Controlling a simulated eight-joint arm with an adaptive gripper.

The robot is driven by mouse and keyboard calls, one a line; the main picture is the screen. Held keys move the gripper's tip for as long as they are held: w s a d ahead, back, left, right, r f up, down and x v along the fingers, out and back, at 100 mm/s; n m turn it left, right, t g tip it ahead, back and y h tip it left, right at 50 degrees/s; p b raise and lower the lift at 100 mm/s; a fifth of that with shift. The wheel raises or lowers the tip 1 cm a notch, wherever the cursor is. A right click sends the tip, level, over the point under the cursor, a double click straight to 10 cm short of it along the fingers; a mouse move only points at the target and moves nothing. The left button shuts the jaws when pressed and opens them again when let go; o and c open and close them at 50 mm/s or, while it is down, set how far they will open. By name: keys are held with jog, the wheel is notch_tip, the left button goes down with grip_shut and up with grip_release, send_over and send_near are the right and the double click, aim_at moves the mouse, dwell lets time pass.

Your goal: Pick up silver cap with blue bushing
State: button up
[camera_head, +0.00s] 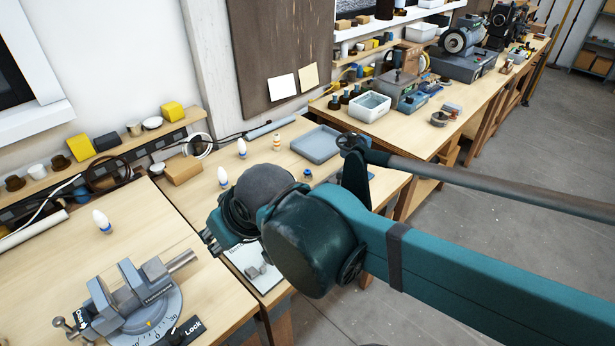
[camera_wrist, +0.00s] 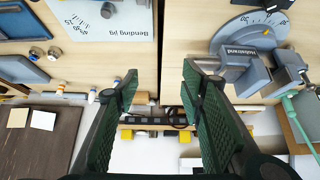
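A small cap with a blue bushing (camera_head: 308,175) stands on the far bench, right of the white bulbs and near the grey tray; its top looks brownish in the head view. In the wrist view, two small round blue-and-metal pieces lie at the left, one nearer the tray (camera_wrist: 36,53) and one beside it (camera_wrist: 53,53); I cannot tell which is the silver cap. My gripper (camera_wrist: 157,85) is open, with nothing between its green-padded fingers. It is over the benches, apart from the small pieces. In the head view my wrist mostly hides it.
A vise (camera_head: 135,295) on a round dial fills the near bench. The bending jig (camera_wrist: 105,15) is close by. A grey tray (camera_head: 318,144) lies behind.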

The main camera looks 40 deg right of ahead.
jog(key=w+d+r+n+g+h+p, duration=0.2)
jog(key=w+d+n+p, duration=0.15)
jog(key=w+d, duration=0.55)
jog(key=n+g+h+p, duration=0.2)
jog(key=n+g+p, duration=0.35)
jog(key=n, duration=0.65)
send_over(307, 176)
jog(key=w+a, duration=0.1)
notch_tip(307, 176, down, 15)
jog(key=shift+w+a+g, duration=0.2)
jog(key=shift+g, duration=0.25)
jog(key=shift+m, duration=0.25)
jog(key=shift+x, duration=1.25)
